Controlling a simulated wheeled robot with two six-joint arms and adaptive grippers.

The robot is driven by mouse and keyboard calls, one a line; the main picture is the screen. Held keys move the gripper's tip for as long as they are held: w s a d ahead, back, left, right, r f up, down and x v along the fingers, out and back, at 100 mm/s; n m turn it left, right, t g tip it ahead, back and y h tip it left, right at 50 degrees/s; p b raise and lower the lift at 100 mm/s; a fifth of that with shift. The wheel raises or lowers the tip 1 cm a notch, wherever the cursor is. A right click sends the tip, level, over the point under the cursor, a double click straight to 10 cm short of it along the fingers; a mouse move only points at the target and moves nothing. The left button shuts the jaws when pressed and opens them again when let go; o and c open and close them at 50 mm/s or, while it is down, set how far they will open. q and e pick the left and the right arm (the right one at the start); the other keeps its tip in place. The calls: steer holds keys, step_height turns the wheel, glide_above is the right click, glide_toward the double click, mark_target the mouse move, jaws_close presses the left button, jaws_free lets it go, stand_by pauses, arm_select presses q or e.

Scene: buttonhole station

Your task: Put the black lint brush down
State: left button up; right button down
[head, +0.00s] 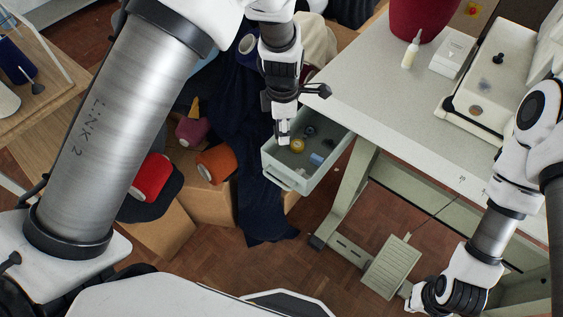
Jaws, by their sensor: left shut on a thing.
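My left gripper (283,138) points down over the left end of an open pale drawer (290,180) under the grey table. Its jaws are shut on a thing. A slim black piece (318,90) juts out to the right beside the gripper, above the drawer. I take it for the black lint brush, but its shape is partly hidden and I cannot see clearly how it sits in the jaws. My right gripper (422,298) is low at the bottom right, by the foot pedal, and its fingers are not clear.
The drawer holds a yellow roll (297,146), a light blue piece (316,159) and dark small items. The table (400,110) carries a small bottle (411,50), a white box (452,54) and a machine bed (490,95). Thread cones (216,163) and dark cloth (262,190) lie left of the drawer.

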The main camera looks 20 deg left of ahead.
arm_select(q)
glide_above(283, 159)
steer(key=s, duration=0.2)
steer(key=f, duration=0.9)
steer(key=shift+d+f, duration=0.25)
step_height(283, 159, down, 4)
steer(key=shift+s+r, duration=0.1)
steer(key=shift+r, duration=0.1)
steer(key=shift+f, duration=0.4)
steer(key=o, duration=0.9)
steer(key=shift+c, duration=0.2)
steer(key=shift+r, duration=0.4)
step_height(283, 159, up, 12)
steer(key=shift+f, duration=0.2)
